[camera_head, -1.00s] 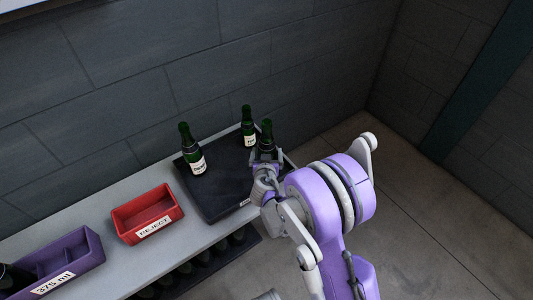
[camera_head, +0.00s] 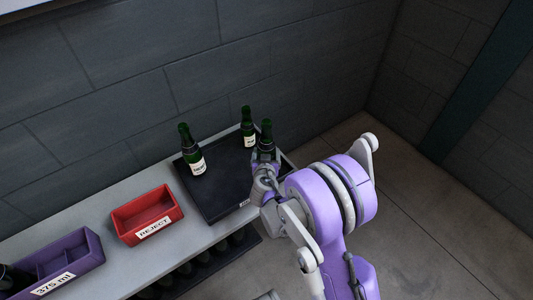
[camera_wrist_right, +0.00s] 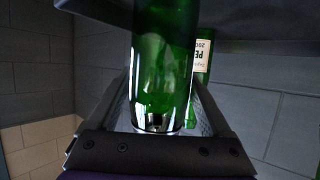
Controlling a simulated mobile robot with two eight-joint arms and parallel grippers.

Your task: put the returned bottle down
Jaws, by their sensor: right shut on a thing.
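My right gripper (camera_head: 265,160) is shut on a dark green bottle (camera_head: 266,136) at the right end of the black tray (camera_head: 220,203). The held bottle looks upright in the head view; its base is hidden behind my gripper, so I cannot tell if it touches the tray. In the right wrist view the green bottle (camera_wrist_right: 164,50) fills the space between the two fingers (camera_wrist_right: 163,105). Two other green bottles with pale labels stand on the tray, one at its left (camera_head: 191,150) and one at the back (camera_head: 248,127). My left gripper is out of view.
A red REJECT bin (camera_head: 146,214) and a purple 375 ml bin (camera_head: 52,264) stand left of the tray on the grey counter (camera_head: 198,238). A wall runs close behind. Dark bottles sit on a shelf below. The tray's front middle is clear.

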